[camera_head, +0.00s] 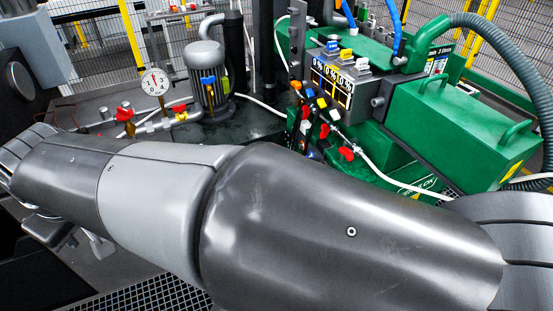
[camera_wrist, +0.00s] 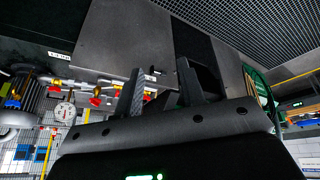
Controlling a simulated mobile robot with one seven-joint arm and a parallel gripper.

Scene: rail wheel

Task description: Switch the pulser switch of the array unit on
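In the head view, a grey unit (camera_head: 345,88) with several black-and-white "%" displays stands at the upper middle, with coloured blocks on top. It may be the array unit; I see no label naming it. I cannot pick out the pulser switch. In the wrist view, my gripper (camera_wrist: 160,72) has its two dark fingers apart, with nothing between them. It points at dark floor or panel surfaces, and the grey unit does not show there. In the head view my arm crosses the lower half and hides what lies behind it; I cannot make out the fingers there.
A green machine housing (camera_head: 460,130) with a thick hose (camera_head: 510,60) stands at the right. A grey motor (camera_head: 207,75), a pressure gauge (camera_head: 155,82) and red valve handles (camera_head: 125,114) stand at the left. White cables and red levers (camera_head: 347,153) crowd the front of the grey unit.

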